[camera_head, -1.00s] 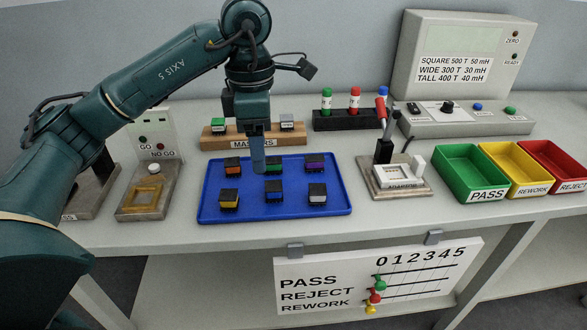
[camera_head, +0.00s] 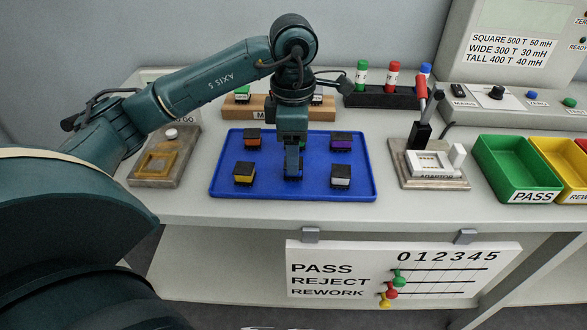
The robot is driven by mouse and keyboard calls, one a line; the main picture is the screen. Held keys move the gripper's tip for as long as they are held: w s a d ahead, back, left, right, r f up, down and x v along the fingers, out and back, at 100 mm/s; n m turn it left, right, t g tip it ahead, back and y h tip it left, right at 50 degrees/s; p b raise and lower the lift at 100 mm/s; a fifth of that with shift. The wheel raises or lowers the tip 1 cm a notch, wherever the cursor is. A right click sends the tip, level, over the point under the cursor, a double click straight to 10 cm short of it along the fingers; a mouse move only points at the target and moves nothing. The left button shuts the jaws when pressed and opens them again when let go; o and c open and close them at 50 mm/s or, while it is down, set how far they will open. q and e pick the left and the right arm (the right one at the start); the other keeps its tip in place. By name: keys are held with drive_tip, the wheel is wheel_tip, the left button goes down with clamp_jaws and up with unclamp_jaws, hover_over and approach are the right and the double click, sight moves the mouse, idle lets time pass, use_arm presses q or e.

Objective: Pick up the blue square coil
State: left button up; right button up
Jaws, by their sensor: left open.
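The blue square coil (camera_head: 294,178) is in the front row, middle, of the blue tray (camera_head: 225,186). It is a small dark-topped block, largely hidden by my gripper. My left gripper (camera_head: 292,168) points straight down over it, with its fingertips at or just above the coil. The gripper is open; the view does not show whether the fingers touch the coil. My right gripper is not in view.
Around it in the tray stand an orange coil (camera_head: 253,139), a purple coil (camera_head: 341,142), a yellow coil (camera_head: 244,174) and a white coil (camera_head: 341,175). The adaptor fixture (camera_head: 430,168) and green PASS bin (camera_head: 517,168) stand to the right.

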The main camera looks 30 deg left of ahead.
sight(299, 177)
use_arm(q)
wheel_tip(299, 177, down, 4)
drive_tip(key=shift+r, duration=0.25)
drive_tip(key=c, duration=1.1)
